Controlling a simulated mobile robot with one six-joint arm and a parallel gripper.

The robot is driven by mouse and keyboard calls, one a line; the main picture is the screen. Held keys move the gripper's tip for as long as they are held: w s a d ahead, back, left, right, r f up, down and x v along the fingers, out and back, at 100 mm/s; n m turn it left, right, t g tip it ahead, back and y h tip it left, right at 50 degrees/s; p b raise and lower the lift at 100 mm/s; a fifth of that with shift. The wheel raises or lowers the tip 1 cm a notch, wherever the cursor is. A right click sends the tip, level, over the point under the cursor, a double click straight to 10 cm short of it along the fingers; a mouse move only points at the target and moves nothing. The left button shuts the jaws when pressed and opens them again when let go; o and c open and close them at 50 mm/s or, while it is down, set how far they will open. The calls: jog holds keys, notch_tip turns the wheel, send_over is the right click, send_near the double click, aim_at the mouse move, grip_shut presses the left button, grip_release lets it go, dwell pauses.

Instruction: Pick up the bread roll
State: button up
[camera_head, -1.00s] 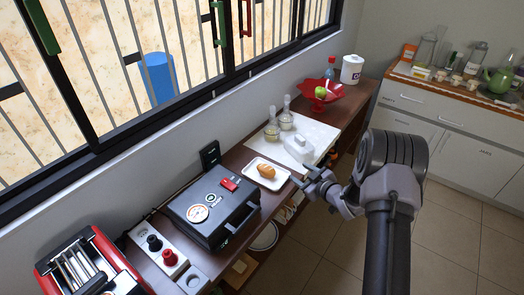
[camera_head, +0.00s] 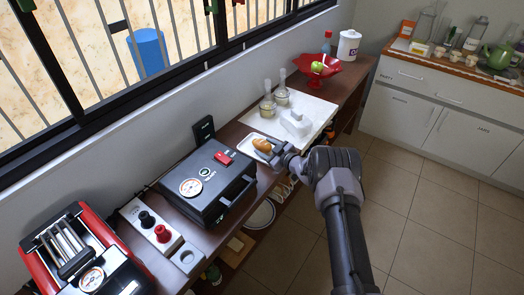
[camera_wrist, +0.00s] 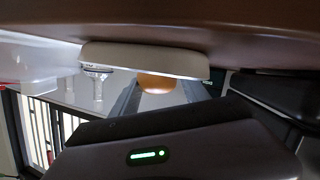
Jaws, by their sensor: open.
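The bread roll (camera_head: 262,145) is golden brown and lies on a small white plate (camera_head: 247,145) beside the black grill. My gripper (camera_head: 280,152) is at the plate's right side, close to the roll, partly covering the plate. In the wrist view the roll (camera_wrist: 157,84) shows as a tan round shape between the two fingers of my open gripper (camera_wrist: 160,95), partly cut off by the pale plate edge (camera_wrist: 145,58). I cannot tell whether a finger touches the roll.
A red bowl (camera_head: 318,70) stands farther back. The floor at right is clear.

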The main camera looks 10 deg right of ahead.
jog(key=shift+w+a, duration=0.1)
jog(key=shift+w, duration=0.1)
jog(key=c, duration=1)
notch_tip(320, 180, up, 10)
jog(key=p, duration=0.4)
jog(key=shift+r, duration=0.3)
notch_tip(320, 180, up, 6)
jog(key=r+m+h, duration=0.1)
send_over(265, 144)
jog(key=s+a, duration=0.1)
jog(key=s+a+r+m+t+h, duration=0.1)
jog(key=s+a+r+m+h, duration=0.15)
jog(key=s+r, duration=0.5)
jog(key=s+d+r+m+h, duration=0.1)
jog(key=s+r, duration=0.1)
jog(key=s, duration=0.4)
jog(key=s+d+r+m+h, duration=0.1)
jog(key=s+r+h, duration=0.1)
jog(key=s, duration=0.5)
jog(key=shift+d+r+t, duration=0.25)
jog(key=shift+r+t, duration=0.15)
jog(key=shift+r, duration=0.45)
